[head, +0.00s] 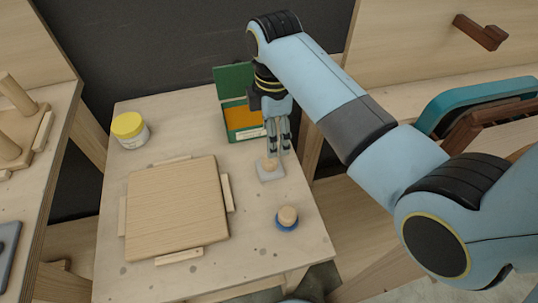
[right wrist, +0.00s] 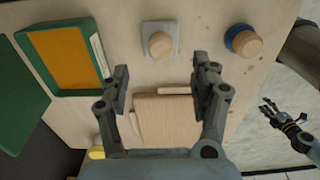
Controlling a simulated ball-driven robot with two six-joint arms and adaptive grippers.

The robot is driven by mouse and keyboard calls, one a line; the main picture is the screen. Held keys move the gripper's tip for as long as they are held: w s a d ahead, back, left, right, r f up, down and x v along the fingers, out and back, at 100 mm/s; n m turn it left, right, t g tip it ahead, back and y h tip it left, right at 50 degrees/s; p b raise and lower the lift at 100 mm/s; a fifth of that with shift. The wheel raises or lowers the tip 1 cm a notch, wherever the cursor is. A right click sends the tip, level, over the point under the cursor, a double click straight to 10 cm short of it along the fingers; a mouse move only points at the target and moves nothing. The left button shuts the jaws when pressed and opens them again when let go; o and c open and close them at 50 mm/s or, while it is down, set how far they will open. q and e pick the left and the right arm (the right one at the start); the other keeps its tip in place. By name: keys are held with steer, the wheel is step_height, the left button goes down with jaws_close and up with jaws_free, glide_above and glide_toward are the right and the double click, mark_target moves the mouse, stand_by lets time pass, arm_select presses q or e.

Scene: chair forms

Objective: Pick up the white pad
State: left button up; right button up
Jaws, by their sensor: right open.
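The white pad (head: 264,176) is a small pale square with a round wooden knob on top, lying on the wooden table. In the right wrist view the white pad (right wrist: 147,30) lies ahead of the fingertips. My right gripper (head: 277,148) points down just above and behind the knob in the head view. In the wrist view, its two fingers (right wrist: 161,68) are apart with nothing held between them. My left gripper (right wrist: 272,110) shows small at the right of the wrist view, away from the table; its finger opening is unclear.
A round blue pad (head: 285,225) with a wooden knob is nearby. An open green box (head: 234,78) with an orange inside stands behind. A square wooden board (head: 178,205) with edge strips lies left. A yellow-lidded jar (head: 130,130) stands at the back left.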

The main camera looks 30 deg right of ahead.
mark_target(272, 159)
steer(key=f, duration=0.3)
steer(key=shift+s+a+f, duration=0.1)
steer(key=shift+s+f, duration=0.1)
steer(key=shift+f, duration=0.4)
steer(key=f, duration=0.3)
steer(key=f+b, duration=0.1)
steer(key=shift+w+a+f, duration=0.2)
steer(key=shift+w+f, duration=0.05)
steer(key=shift+f, duration=0.15)
arm_select(q)
steer(key=shift+s+a+f, duration=0.2)
steer(key=shift+s+f, duration=0.25)
steer(key=shift+f, duration=0.05)
arm_select(e)
steer(key=c, duration=1.2)
arm_select(q)
steer(key=shift+s, duration=0.35)
arm_select(e)
steer(key=shift+c, duration=0.2)
steer(key=shift+r, duration=0.1)
